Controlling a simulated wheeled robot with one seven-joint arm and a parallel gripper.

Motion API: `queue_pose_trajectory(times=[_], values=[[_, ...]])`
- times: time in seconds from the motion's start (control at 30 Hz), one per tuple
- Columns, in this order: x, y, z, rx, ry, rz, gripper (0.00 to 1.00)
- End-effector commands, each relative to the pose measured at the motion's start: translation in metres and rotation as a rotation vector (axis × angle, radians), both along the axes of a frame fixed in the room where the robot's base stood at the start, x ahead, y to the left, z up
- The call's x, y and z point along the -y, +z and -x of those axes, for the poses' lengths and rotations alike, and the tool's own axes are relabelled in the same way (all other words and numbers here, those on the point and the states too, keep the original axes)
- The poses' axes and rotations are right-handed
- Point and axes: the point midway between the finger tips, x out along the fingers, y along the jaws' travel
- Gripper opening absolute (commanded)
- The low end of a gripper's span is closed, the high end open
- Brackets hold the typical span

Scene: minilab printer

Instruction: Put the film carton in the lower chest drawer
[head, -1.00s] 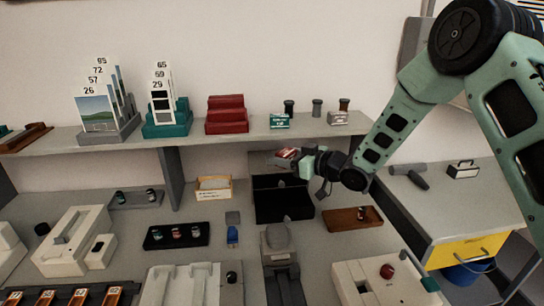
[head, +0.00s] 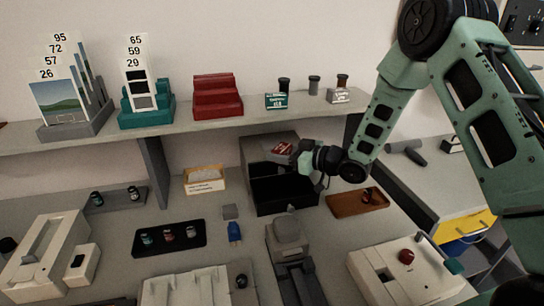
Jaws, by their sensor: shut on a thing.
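In the head view my gripper (head: 300,156) is shut on a small red film carton (head: 282,148) and holds it up under the shelf. The grey chest (head: 253,150) stands on the bench below the shelf, partly behind my gripper. A dark, open drawer (head: 284,208) shows low on its front, with a black interior. The carton is above and behind the drawer's front edge, apart from its floor as far as I can see. My gripper hides part of the chest's right side.
The shelf (head: 210,124) above carries card racks, a red stepped stand (head: 217,97), cartons and film cans. A brown tray (head: 357,202) lies right of the chest, a labelled box (head: 204,180) left. Machines fill the bench front. A yellow drawer (head: 462,250) is at far right.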

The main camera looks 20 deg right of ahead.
Motion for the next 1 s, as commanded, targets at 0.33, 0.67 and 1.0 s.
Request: queue_pose_trajectory(times=[0.33,0.67,1.0], values=[[0.006,-0.001,0.003,0.002,-0.001,-0.001,0.3],[0.006,-0.011,0.003,0.003,-0.001,0.0,0.3],[0.006,-0.011,0.003,0.003,-0.001,0.0,0.74]])
